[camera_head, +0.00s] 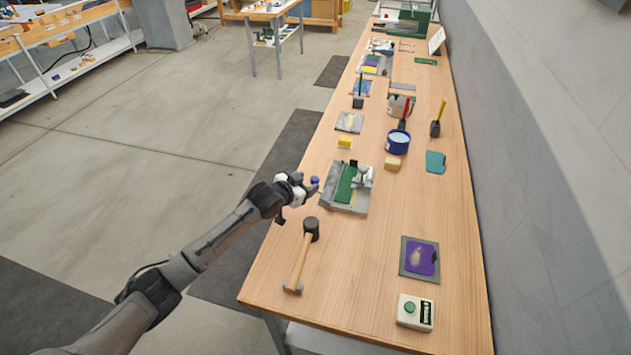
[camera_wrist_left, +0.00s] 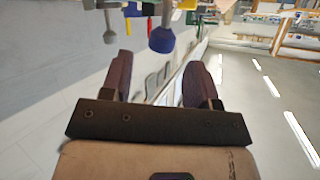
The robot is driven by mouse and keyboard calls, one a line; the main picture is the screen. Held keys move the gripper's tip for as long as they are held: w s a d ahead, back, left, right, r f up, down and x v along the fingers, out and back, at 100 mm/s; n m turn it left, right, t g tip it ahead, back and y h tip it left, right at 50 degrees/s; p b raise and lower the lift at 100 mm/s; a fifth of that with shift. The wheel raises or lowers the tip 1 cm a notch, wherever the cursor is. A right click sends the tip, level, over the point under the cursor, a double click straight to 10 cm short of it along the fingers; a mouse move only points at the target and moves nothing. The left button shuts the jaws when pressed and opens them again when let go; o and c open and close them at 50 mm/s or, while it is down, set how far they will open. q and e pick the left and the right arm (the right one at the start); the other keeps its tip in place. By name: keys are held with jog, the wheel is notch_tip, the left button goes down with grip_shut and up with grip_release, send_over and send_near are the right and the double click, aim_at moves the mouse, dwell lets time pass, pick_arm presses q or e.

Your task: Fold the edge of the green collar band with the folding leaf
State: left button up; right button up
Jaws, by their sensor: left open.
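The green collar band (camera_head: 346,183) lies as a strip on a grey fixture (camera_head: 341,207) at the near-middle of the table. A pale grey part (camera_head: 364,176) stands at its right side. I cannot make out for sure which part is the folding leaf. My left gripper (camera_head: 312,186) is at the fixture's left side, by the table edge. In the left wrist view its two dark fingers (camera_wrist_left: 160,62) are apart with nothing between them. A blue round knob (camera_wrist_left: 162,40) on a grey stem is beyond the fingers. My right gripper is out of view.
A mallet (camera_head: 302,258) lies nearer on the table. A purple piece on a dark mat (camera_head: 408,270) and a white box with a green button (camera_head: 415,312) are at the near right. A blue pot (camera_head: 397,143) and yellow blocks stand farther back. A wall runs along the right.

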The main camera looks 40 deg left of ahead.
aim_at(313, 180)
pick_arm(q)
jog(key=shift+b+x, duration=0.45)
jog(key=shift+x, duration=2.15)
jog(key=shift+c, duration=0.3)
grip_shut()
